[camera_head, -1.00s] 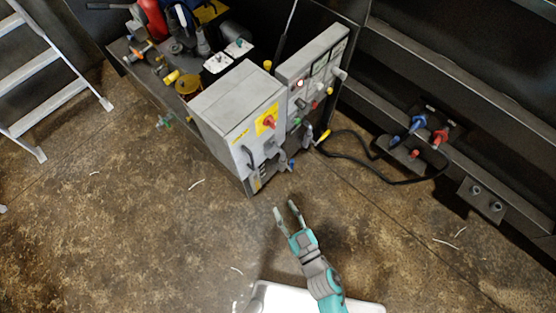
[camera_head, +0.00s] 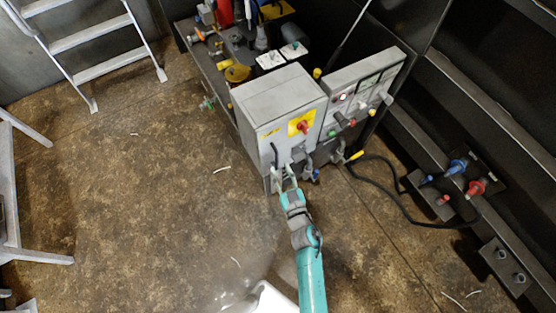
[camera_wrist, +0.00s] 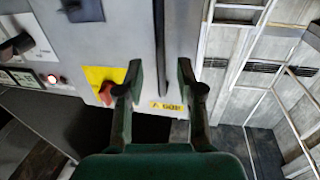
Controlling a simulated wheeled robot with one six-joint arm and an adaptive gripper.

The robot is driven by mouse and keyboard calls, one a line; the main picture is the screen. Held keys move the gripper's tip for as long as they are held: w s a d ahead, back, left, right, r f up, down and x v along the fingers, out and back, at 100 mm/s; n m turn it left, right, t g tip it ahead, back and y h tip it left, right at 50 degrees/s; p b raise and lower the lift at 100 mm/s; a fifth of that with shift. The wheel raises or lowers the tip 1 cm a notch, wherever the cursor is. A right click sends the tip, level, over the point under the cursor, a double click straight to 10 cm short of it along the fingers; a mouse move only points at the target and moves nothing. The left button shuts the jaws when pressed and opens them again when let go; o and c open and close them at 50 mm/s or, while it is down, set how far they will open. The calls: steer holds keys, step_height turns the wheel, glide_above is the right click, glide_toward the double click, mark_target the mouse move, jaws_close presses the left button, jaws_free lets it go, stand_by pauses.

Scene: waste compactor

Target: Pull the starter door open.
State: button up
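The starter door is the front of a grey cabinet (camera_head: 292,141), with a red rotary switch on a yellow plate (camera_head: 292,130) and a dark upright bar handle (camera_head: 274,155) near its left edge. The door looks closed. My gripper (camera_head: 285,174) is at the lower front of the cabinet, just below the handle in the head view. In the wrist view my gripper (camera_wrist: 159,75) is open, and the dark handle (camera_wrist: 160,45) runs between its two fingers. I see no finger touching the handle. The door face (camera_wrist: 95,40) and red switch (camera_wrist: 106,93) lie left of it.
A grey control panel (camera_head: 362,95) with knobs and lights stands right of the cabinet. A black cable (camera_head: 385,185) runs to connectors on the right. A cluttered bench (camera_head: 215,75) is behind. Ladders (camera_head: 95,50) stand at left. The floor left of the gripper is clear.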

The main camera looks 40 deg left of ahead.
mark_target(277, 162)
steer(key=shift+x, duration=2.35)
jaws_close()
